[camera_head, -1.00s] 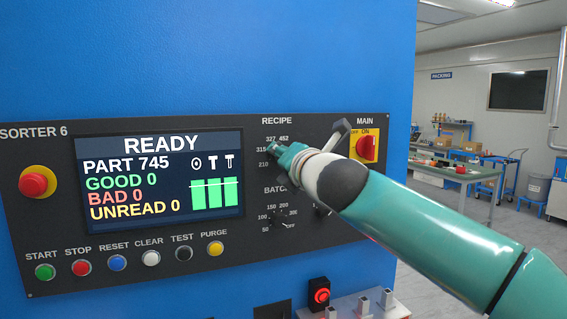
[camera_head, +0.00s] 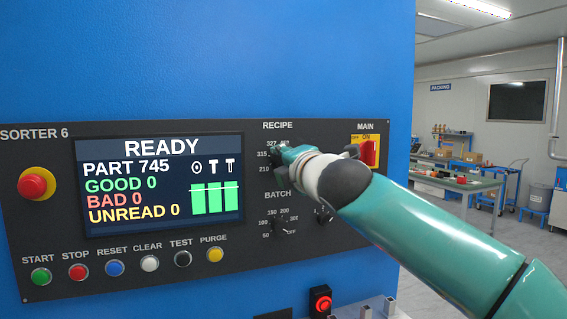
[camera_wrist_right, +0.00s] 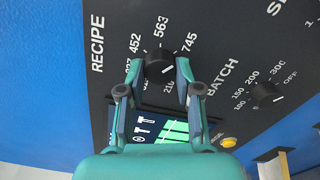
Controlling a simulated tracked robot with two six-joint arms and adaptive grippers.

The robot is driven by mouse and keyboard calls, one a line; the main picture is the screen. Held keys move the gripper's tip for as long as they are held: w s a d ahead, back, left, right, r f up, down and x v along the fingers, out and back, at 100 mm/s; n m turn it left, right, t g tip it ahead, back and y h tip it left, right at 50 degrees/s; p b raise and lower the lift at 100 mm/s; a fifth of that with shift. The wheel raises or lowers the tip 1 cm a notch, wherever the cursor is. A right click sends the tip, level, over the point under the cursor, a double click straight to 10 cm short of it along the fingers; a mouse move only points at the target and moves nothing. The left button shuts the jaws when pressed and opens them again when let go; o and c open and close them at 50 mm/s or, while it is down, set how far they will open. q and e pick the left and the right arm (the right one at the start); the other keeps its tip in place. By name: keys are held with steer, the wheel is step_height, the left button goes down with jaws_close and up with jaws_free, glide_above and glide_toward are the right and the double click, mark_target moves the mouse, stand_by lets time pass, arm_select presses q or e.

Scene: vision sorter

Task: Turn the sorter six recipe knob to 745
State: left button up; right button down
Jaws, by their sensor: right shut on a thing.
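The recipe knob (camera_wrist_right: 158,66) is a black dial on the sorter panel, with 452, 563 and 745 readable around it in the right wrist view. My right gripper (camera_wrist_right: 160,74) has its two fingers on either side of the knob and is shut on it. In the head view my right gripper (camera_head: 280,154) covers the knob and the right part of its scale; 315 and 210 show at left. I cannot tell exactly where the knob's mark points. The display (camera_head: 160,183) reads READY, PART 745. My left gripper is not in view.
The batch knob (camera_head: 277,223) sits just below the recipe knob. A red main switch (camera_head: 368,153) on a yellow plate is close to the right of my wrist. A row of buttons (camera_head: 115,268) and a red stop button (camera_head: 33,183) are at left.

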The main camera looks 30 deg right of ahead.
steer(key=shift+w+f, duration=0.1)
steer(key=shift+f, duration=0.2)
steer(key=c, duration=0.8)
jaws_free()
steer(key=shift+r, duration=0.15)
steer(key=shift+r, duration=0.1)
steer(key=v, duration=1.2)
